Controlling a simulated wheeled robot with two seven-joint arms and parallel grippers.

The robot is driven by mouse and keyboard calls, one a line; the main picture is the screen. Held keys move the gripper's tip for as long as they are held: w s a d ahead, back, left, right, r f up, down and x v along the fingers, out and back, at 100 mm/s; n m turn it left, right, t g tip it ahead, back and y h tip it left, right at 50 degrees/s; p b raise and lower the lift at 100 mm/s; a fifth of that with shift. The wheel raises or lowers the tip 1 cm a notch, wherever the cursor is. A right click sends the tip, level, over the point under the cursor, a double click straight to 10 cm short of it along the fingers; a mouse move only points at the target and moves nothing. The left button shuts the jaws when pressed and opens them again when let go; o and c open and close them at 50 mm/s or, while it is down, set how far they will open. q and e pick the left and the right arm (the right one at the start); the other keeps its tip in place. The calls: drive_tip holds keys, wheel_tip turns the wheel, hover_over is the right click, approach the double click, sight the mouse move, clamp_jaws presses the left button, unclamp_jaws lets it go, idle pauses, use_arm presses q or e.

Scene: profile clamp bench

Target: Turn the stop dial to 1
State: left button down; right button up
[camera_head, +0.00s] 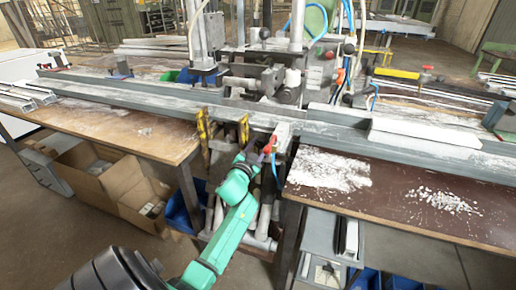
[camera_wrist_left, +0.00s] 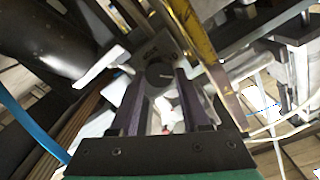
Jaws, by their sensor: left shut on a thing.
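My left gripper (camera_head: 262,152) is at the front of the clamp bench, below the long grey rail, at the end of my green arm. In the left wrist view its two dark fingers (camera_wrist_left: 160,82) stand on either side of a round black knob (camera_wrist_left: 159,74), which I take for the stop dial, and are shut on it. The knob sits on a grey metal part. In the head view the dial is hidden or too small to tell apart. My right gripper is in neither view.
Yellow clamp handles (camera_head: 203,128) stand just left of my left gripper, one close by in the wrist view (camera_wrist_left: 195,35). A blue hose (camera_head: 274,172) hangs to its right. The brown table (camera_head: 400,205) holds white shavings. Cardboard boxes (camera_head: 105,185) stand under the left table.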

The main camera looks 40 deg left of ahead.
use_arm(q)
drive_tip(key=shift+f+m, duration=0.1)
drive_tip(key=shift+m, duration=1.5)
drive_tip(key=c, duration=0.7)
unclamp_jaws()
drive_tip(key=shift+o, duration=0.2)
drive_tip(key=v, duration=1.4)
drive_tip(key=shift+s+d+b, duration=0.2)
drive_tip(key=shift+s+b, duration=0.1)
drive_tip(key=shift+b, duration=0.05)
